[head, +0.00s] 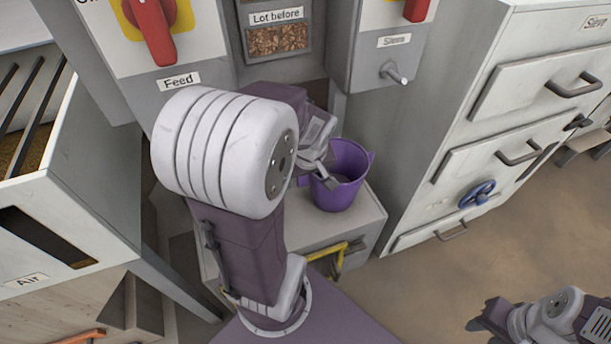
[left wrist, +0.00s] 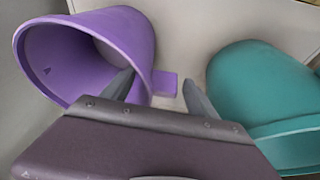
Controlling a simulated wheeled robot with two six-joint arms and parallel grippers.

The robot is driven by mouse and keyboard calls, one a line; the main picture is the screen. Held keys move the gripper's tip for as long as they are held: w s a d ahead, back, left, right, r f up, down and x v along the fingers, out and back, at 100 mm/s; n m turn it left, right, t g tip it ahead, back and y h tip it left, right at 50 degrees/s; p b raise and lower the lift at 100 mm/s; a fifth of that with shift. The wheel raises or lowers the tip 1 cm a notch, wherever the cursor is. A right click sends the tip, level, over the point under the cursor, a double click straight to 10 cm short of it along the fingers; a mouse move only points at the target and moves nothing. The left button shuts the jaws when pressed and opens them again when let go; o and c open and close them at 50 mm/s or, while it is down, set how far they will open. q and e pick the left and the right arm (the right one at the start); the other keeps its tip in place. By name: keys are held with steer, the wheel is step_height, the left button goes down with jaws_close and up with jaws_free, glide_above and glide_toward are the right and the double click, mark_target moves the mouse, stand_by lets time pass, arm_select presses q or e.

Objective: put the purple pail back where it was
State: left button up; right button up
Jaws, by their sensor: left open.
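The purple pail (head: 345,178) stands upright on a low pale stand (head: 362,220) below the Sieve panel. My left gripper (head: 325,172) is open at the pail's left side, partly overlapping it in the head view. In the left wrist view the purple pail (left wrist: 83,50) is at the left, with its small side tab between the open fingers (left wrist: 158,82). One finger overlaps the pail's wall; I cannot tell if it touches. A teal pail (left wrist: 262,85) is at the right there, and does not show in the head view. My right gripper (head: 490,318) is low at the right, its jaws unclear.
The Feed panel (head: 178,81) and Sieve panel (head: 394,41) with red handles rise behind. A drawer cabinet (head: 500,130) stands at the right, a white Air unit (head: 85,190) at the left. A yellow bracket (head: 335,255) is on the stand's front. Brown floor is open at right.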

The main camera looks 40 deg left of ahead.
arm_select(q)
steer(key=p+v, duration=0.5)
steer(key=v, duration=0.5)
steer(key=shift+r, duration=0.15)
steer(key=shift+s+d, duration=0.1)
